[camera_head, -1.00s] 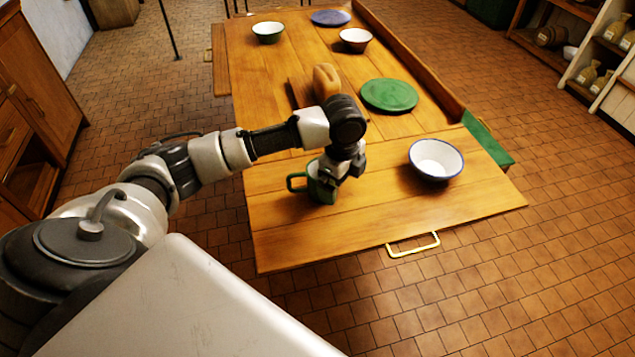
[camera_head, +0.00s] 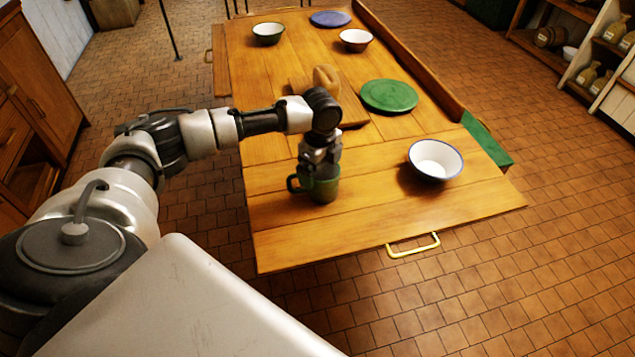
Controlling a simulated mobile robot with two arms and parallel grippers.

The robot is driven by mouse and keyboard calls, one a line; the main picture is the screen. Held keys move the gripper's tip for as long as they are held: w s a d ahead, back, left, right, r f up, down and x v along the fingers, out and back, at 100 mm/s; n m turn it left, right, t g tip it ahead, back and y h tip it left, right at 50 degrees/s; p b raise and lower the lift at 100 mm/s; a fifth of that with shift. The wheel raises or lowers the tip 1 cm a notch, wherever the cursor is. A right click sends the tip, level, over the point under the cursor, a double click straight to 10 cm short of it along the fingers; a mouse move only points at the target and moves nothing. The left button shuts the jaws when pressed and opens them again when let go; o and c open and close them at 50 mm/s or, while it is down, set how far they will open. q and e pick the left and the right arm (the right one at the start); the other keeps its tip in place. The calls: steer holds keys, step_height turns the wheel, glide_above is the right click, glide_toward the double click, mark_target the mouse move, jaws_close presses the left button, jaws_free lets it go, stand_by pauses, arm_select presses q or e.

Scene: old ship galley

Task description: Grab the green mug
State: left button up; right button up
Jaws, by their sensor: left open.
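The green mug (camera_head: 325,191) stands upright on the wooden table (camera_head: 400,215), near its front left part. Its handle points left. My left gripper (camera_head: 319,174) points down at the mug, with its fingers at the mug's rim. It is open. The gripper hides the mug's top and part of its near side, so I cannot tell whether a finger is inside it or touching it. My right gripper is not in view.
A white bowl with a blue rim (camera_head: 435,160) stands to the right of the mug. The table's front is clear.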

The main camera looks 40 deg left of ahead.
arm_select(q)
step_height(320, 180, down, 2)
steer(key=shift+f, duration=0.2)
steer(key=c, duration=0.9)
steer(key=shift+o, duration=0.2)
steer(key=shift+r, duration=0.1)
